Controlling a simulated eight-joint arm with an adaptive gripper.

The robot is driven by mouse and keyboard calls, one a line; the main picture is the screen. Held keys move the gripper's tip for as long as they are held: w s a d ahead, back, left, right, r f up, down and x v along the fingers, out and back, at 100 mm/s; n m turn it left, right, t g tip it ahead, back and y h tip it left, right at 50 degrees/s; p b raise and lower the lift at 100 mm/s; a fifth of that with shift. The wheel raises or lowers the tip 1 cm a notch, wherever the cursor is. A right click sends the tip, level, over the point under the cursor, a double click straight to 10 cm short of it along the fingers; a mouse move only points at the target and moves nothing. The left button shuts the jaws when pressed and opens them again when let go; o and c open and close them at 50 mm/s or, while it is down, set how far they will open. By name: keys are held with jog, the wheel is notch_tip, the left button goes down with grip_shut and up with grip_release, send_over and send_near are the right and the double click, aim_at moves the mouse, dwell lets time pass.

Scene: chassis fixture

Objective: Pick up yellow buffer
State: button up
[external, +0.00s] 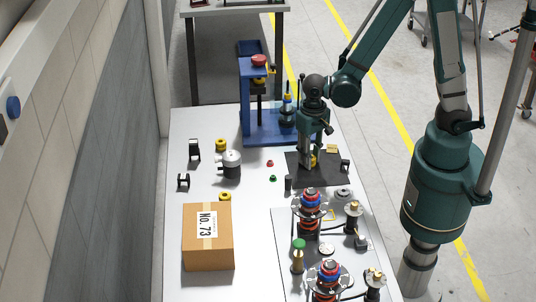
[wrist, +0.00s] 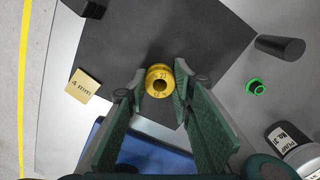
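In the external view my gripper (external: 309,163) points down over the mat, and the buffer (external: 314,161) shows partly behind the fingers.
A "4 mm" block (wrist: 83,85) and a black cylinder (wrist: 280,46) lie near the mat. A blue press (external: 250,95) stands behind. A cardboard box (external: 208,240), motor (external: 231,165) and spring assemblies (external: 309,214) occupy the table's nearer part. Another yellow part (external: 221,145) stands left.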

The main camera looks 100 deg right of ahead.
jog(key=shift+r, duration=0.1)
dwell(0.3)
notch_tip(320, 180, up, 10)
jog(key=p, duration=0.1)
dwell(0.8)
dwell(0.6)
jog(key=w+a+r+n+p, duration=0.35)
jog(key=w+a, duration=0.35)
jog(key=w, duration=0.5)
jog(key=w+a+r+n+p, duration=0.2)
jog(key=w+a+r+n, duration=0.15)
jog(key=w+a, duration=0.65)
jog(key=w+a+r+n+p, duration=0.2)
jog(key=w+a+n+p, duration=0.2)
jog(key=w+a, duration=1.2)
jog(key=a+n, duration=0.1)
jog(key=a, duration=0.2)
jog(key=shift+r, duration=0.4)
